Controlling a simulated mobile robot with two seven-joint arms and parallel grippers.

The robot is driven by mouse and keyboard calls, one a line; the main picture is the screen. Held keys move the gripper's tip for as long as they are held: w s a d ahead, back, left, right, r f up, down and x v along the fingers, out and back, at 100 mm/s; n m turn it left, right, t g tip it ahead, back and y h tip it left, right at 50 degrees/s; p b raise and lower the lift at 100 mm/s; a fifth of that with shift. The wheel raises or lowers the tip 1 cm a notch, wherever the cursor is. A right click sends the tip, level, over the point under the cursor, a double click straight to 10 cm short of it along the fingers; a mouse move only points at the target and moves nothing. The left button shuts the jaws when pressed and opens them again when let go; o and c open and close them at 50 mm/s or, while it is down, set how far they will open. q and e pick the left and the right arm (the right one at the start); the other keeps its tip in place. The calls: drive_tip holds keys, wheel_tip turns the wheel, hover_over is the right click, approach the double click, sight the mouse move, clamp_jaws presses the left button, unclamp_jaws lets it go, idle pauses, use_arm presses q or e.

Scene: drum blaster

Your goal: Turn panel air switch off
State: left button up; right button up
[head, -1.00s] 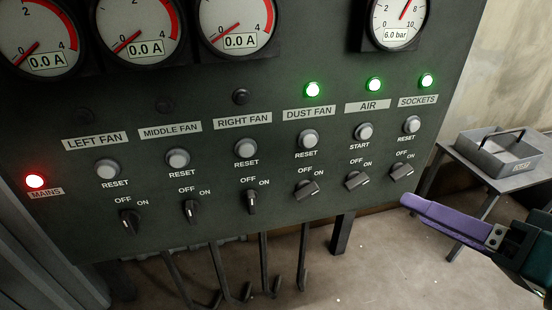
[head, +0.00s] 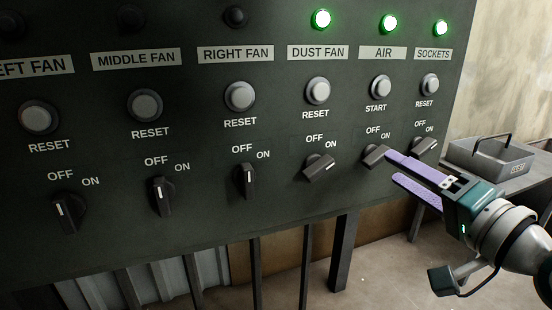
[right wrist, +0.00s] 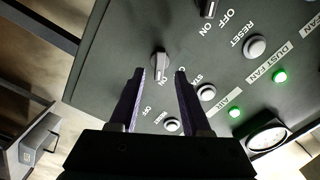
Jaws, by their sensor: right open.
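The air switch (head: 375,155) is a dark rotary knob under the AIR label and the START button. Its pointer is turned toward ON, and the green lamp (head: 389,24) above it is lit. My right gripper (head: 392,167) is open, with its purple fingertips close to the knob's right side in the head view. In the right wrist view the air switch (right wrist: 160,64) shows just ahead of and between the open fingertips (right wrist: 159,74). Contact cannot be told. My left gripper is in neither view.
The dust fan switch (head: 319,166) is left of the air switch; the sockets switch (head: 424,148) is close to its right, near my gripper. The fan switches (head: 248,181) point to OFF. A grey tray (head: 492,158) stands on a side table at right.

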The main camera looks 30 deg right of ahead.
sight(381, 160)
drive_tip(key=shift+w+d+b, duration=0.15)
drive_tip(key=shift+w+b, duration=0.05)
drive_tip(key=shift+w, duration=0.9)
drive_tip(key=shift+w+d+b, duration=0.1)
drive_tip(key=shift+w+b, duration=0.05)
drive_tip(key=shift+w, duration=0.95)
clamp_jaws()
